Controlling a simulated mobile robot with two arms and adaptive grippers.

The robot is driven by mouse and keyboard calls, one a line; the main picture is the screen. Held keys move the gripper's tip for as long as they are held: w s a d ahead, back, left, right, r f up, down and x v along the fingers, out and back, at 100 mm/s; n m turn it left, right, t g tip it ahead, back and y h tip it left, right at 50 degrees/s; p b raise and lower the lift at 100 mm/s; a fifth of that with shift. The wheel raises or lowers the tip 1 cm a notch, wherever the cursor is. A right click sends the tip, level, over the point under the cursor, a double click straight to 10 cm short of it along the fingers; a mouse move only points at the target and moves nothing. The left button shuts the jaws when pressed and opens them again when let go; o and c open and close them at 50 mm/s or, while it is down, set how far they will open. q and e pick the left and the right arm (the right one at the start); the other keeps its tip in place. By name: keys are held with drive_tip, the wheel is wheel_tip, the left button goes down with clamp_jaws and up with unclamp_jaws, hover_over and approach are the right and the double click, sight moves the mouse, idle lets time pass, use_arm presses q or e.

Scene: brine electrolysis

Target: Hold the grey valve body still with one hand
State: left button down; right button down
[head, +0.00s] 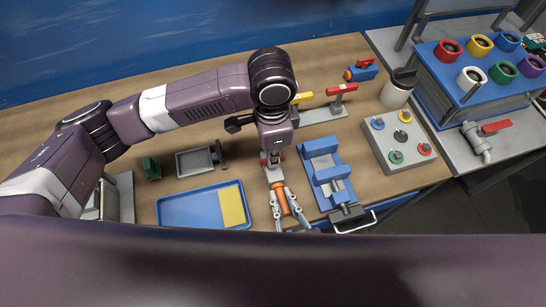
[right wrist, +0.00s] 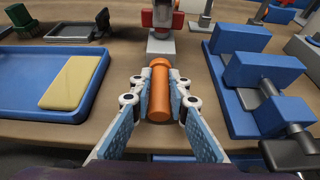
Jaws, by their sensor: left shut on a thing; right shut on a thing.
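My left gripper (head: 272,158) points down from above, its reddish fingertips closed around the grey valve body (head: 274,174). The fingers hide part of the body. Its pale lower part (right wrist: 160,46) shows at the top middle of the right wrist view. My right gripper (right wrist: 160,100) is shut on an orange cylinder (right wrist: 159,90), with one blue-padded finger on each side. The cylinder also shows in the head view (head: 279,199), just nearer than the valve body. Whether the cylinder touches the valve body is unclear.
A blue vise (head: 325,172) stands close on the right. A blue tray (head: 175,209) with a yellow pad (head: 233,206) lies on the left. A grey control box (head: 399,142) with coloured knobs is farther right.

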use_arm(q)
drive_tip(key=shift+n, duration=0.5)
drive_tip(key=c, duration=2)
unclamp_jaws()
drive_tip(key=shift+r, duration=0.1)
wheel_tip(320, 180, up, 12)
drive_tip(key=shift+f, duration=0.1)
